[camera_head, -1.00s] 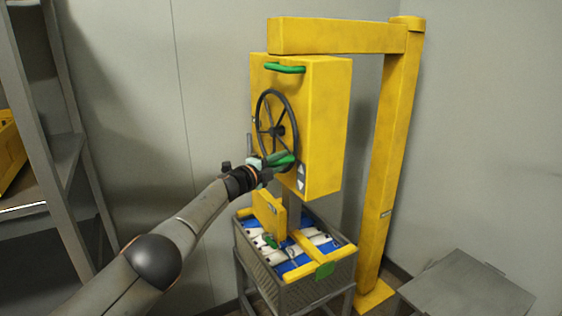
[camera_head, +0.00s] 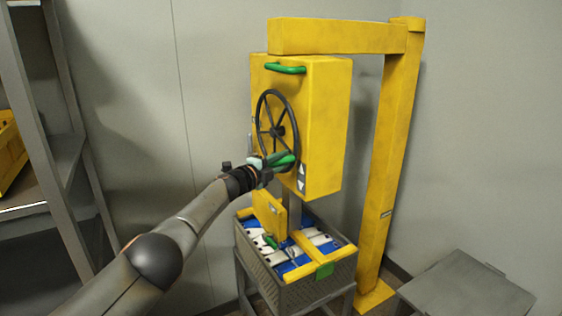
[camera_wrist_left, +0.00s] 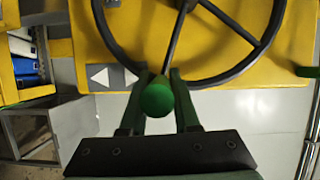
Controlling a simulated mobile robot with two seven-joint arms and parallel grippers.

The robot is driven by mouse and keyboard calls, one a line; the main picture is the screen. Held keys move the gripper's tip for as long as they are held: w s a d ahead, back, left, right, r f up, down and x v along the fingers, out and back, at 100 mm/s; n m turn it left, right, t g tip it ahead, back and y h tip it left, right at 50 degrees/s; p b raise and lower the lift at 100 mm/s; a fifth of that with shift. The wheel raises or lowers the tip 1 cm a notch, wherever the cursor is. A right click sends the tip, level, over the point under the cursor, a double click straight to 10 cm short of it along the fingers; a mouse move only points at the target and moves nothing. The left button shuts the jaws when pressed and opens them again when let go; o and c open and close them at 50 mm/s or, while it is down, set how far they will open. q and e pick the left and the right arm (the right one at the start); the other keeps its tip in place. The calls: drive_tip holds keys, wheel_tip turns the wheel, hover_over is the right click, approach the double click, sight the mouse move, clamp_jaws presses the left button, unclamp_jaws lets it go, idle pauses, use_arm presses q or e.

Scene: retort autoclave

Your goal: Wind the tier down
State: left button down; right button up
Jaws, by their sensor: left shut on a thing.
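A black spoked handwheel (camera_head: 260,107) is on the front of the yellow hoist box (camera_head: 324,120). It also shows in the left wrist view (camera_wrist_left: 268,42). My left gripper (camera_head: 268,165) is at the lower rim of the wheel, shut on its green crank knob (camera_wrist_left: 157,97), with one finger on each side. Below the box, a yellow lifting frame (camera_head: 310,246) lies across the top of a grey basket (camera_head: 300,287) filled with blue and white packs. My right gripper is not in view.
The yellow post (camera_head: 392,170) and overhead beam (camera_head: 335,37) carry the box. A grey shelf rack (camera_head: 75,150) stands left, and a low grey table (camera_head: 465,295) right.

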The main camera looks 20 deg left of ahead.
use_arm(q)
drive_tip(key=shift+a+r, duration=0.25)
drive_tip(key=shift+r, duration=0.2)
drive_tip(key=c, duration=1.1)
unclamp_jaws()
drive_tip(key=o, duration=0.4)
drive_tip(key=shift+w+f, duration=0.1)
drive_tip(key=shift+f, duration=0.1)
drive_tip(key=shift+o, duration=0.2)
drive_tip(key=shift+d+f, duration=0.1)
drive_tip(key=shift+d, duration=0.05)
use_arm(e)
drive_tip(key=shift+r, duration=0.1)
